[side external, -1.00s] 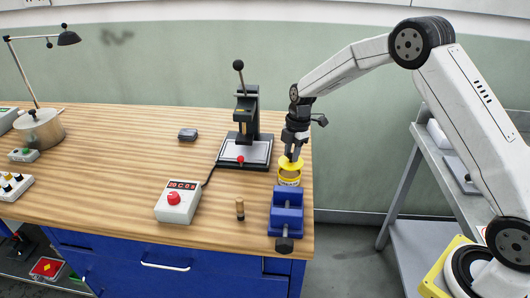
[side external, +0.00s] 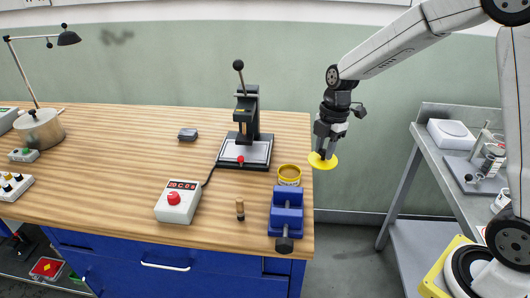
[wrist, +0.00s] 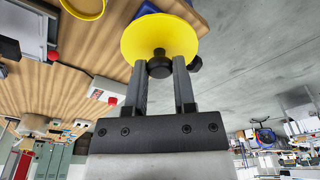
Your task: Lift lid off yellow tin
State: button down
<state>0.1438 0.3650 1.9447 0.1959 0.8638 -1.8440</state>
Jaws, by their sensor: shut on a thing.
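My gripper (side external: 325,152) is shut on the dark knob of the yellow lid (side external: 331,161). The lid hangs tilted in the air, right of the bench edge, apart from the tin. In the wrist view the lid (wrist: 150,38) fills the space beyond my gripper (wrist: 160,68), with the knob between the fingers. The yellow tin (side external: 289,177) stands upright and open on the bench near its right edge. Brown contents show inside it. Part of the yellow tin's rim (wrist: 88,12) shows at the top left of the wrist view.
A blue vise (side external: 286,212) stands just in front of the tin, and a black press (side external: 247,125) stands behind and left. A control box (side external: 178,201) and a small wooden-handled tool (side external: 240,209) lie further left. A grey side table (side external: 455,165) with equipment stands at right.

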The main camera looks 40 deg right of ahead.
aim_at(310, 162)
jog(key=shift+s+r, duration=0.2)
jog(key=shift+s, duration=0.25)
jog(key=shift+s+r, duration=0.2)
jog(key=shift+s, duration=0.25)
jog(key=shift+a, duration=0.1)
jog(key=w+a+m, duration=0.1)
jog(key=m, duration=0.1)
jog(key=w+a+f+m, duration=0.1)
jog(key=w+m, duration=0.1)
jog(key=shift+a+m+t, duration=0.3)
jog(key=shift+a+t, duration=0.05)
jog(key=shift+t, duration=0.05)
jog(key=w+a+f+m+h, duration=0.1)
jog(key=w+a+m, duration=0.2)
jog(key=a+m, duration=0.2)
jog(key=w+a+f+m+t, duration=0.1)
jog(key=w+a+m, duration=0.2)
jog(key=a+m, duration=0.2)
jog(key=shift+w+a+f+m+h, duration=0.3)
jog(key=shift+a+f+m+h, duration=0.1)
jog(key=shift+m, duration=1.3)
jog(key=shift+w, duration=0.1)
